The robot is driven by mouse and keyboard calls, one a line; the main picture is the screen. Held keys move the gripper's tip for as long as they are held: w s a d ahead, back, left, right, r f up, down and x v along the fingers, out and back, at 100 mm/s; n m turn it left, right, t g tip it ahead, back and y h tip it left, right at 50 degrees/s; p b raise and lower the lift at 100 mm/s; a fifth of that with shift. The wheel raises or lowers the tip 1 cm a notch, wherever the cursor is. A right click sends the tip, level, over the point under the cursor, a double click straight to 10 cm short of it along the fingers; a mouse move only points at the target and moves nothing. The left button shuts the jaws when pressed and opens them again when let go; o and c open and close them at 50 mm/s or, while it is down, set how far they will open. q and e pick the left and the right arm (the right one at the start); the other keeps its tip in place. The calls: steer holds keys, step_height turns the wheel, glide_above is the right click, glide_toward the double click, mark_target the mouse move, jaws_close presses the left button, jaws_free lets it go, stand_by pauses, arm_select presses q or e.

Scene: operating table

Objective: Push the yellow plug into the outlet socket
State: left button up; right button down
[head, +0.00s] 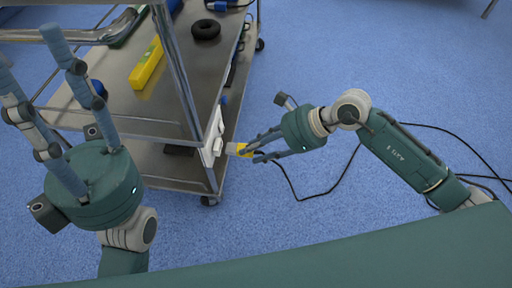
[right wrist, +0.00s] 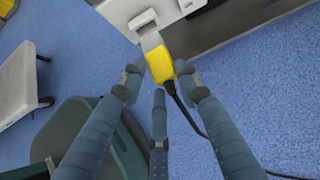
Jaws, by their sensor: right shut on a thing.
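The yellow plug (head: 245,150) has a pale grey front part and a black cable at its back. My right gripper (head: 250,149) is shut on the plug, seen also in the right wrist view (right wrist: 160,65) between the fingertips (right wrist: 162,78). The white outlet socket (head: 213,140) is fixed to the corner of the metal cart and also shows in the right wrist view (right wrist: 143,19). The plug's front points at the socket and is very close to it; I cannot tell whether they touch. My left gripper (head: 30,48) is open and empty at the left.
The metal cart (head: 185,112) has shelves and corner posts. A yellow level (head: 147,64) and a black ring (head: 206,29) lie on it. The black cable (head: 310,197) trails over the blue floor (head: 330,50), which is otherwise mostly clear to the right.

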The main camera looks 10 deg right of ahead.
steer(key=shift+w+a, duration=0.2)
steer(key=shift+a, duration=0.35)
stand_by(0.4)
steer(key=shift+w+a, duration=0.25)
steer(key=shift+a, duration=0.55)
steer(key=shift+a, duration=0.1)
steer(key=c, duration=1.2)
jaws_free()
steer(key=shift+d+r, duration=0.3)
steer(key=shift+d, duration=0.05)
steer(key=v, duration=1.1)
steer(key=shift+a+r, duration=0.1)
